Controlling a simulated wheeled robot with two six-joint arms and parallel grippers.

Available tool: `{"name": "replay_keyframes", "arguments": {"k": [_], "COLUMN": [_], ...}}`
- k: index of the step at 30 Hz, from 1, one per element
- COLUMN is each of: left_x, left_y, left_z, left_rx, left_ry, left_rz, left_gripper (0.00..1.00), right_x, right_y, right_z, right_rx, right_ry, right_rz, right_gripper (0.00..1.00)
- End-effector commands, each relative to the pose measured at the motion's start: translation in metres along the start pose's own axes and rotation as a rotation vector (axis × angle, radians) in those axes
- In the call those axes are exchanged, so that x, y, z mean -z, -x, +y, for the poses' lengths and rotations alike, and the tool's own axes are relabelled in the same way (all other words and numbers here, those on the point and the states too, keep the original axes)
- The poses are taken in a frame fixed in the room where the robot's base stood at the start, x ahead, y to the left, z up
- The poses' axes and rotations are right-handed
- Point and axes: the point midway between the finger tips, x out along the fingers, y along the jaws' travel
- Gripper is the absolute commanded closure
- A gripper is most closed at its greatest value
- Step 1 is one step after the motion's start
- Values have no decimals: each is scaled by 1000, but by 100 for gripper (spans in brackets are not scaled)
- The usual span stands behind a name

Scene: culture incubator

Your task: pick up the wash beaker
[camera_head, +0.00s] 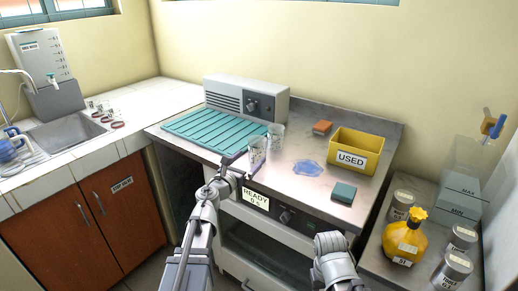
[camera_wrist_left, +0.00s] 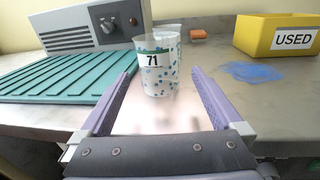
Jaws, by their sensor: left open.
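A clear beaker with blue dots and a "71" label (camera_wrist_left: 155,76) stands upright on the steel bench top, ahead of my left gripper in the left wrist view. It also shows in the head view (camera_head: 257,152). A second clear beaker (camera_head: 276,136) stands close behind it, mostly hidden in the wrist view (camera_wrist_left: 168,30). I cannot tell by name which is the wash beaker. My left gripper (camera_head: 238,162) is open, its purple fingers (camera_wrist_left: 164,72) spread to either side of the labelled beaker's base line. No grip shows.
A teal ribbed mat (camera_head: 205,131) lies left of the beakers, before a grey control unit (camera_head: 248,98). A blue spill or cloth (camera_head: 308,168), orange block (camera_head: 322,127), teal block (camera_head: 344,192) and yellow "USED" bin (camera_head: 340,158) are right. A sink (camera_head: 68,130) is far left.

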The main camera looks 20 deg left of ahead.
Motion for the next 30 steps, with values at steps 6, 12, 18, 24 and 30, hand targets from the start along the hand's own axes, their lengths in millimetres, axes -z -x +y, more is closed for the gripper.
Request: {"name": "replay_keyframes", "arguments": {"k": [6,12,18,24,30], "left_x": [0,-1,-2,-2,-2], "left_y": [-20,-28,-57,-72,-70], "left_z": [0,1,3,2,2], "left_rx": [0,0,0,-1,-1], "left_ry": [2,3,4,4,4], "left_rz": [-1,-1,-1,-1,-1], "left_gripper": [0,0,0,0,5], "right_x": [0,0,0,0,0], "right_y": [0,1,2,2,2], "right_z": [0,0,0,0,0], "right_rx": [0,0,0,0,0], "right_ry": [0,0,0,0,0], "right_rz": [0,0,0,0,0], "right_gripper": [50,50,50,50,50]}}
